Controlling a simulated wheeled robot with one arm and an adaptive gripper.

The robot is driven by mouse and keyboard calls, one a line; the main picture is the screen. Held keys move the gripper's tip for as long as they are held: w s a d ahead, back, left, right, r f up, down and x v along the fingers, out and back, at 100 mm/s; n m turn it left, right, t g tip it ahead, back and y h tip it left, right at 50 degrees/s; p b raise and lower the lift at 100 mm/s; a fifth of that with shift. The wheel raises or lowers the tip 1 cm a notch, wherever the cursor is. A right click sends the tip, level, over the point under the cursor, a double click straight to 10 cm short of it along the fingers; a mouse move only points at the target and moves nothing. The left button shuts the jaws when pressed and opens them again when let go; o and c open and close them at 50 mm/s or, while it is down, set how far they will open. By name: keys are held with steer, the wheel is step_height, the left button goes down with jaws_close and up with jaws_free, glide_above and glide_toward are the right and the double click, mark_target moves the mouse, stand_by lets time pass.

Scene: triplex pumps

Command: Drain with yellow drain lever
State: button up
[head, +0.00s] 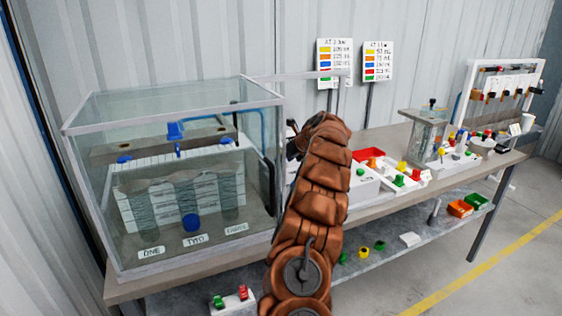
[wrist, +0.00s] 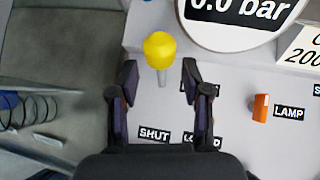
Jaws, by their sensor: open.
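The yellow drain lever (wrist: 160,50) is a round yellow knob on a short pale stem, on a light grey panel (wrist: 235,130) in the wrist view. My gripper (wrist: 160,75) is open, with its two dark fingers apart on either side of the stem's lower end. The knob shows just beyond the fingertips, and nothing is held. A SHUT label (wrist: 154,134) and a second label, partly hidden by my right finger, lie on the panel between and under the fingers. In the head view my brown arm hides the gripper and that panel.
A gauge (wrist: 240,15) reading 0.0 bar and an orange switch (wrist: 261,107) labelled LAMP are on the right in the wrist view. In the head view, a glass tank (head: 180,180) stands left of my arm, and small coloured parts crowd the bench on the right.

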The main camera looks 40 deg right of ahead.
steer(key=shift+x, duration=1.5)
jaws_close()
steer(key=shift+r, duration=0.1)
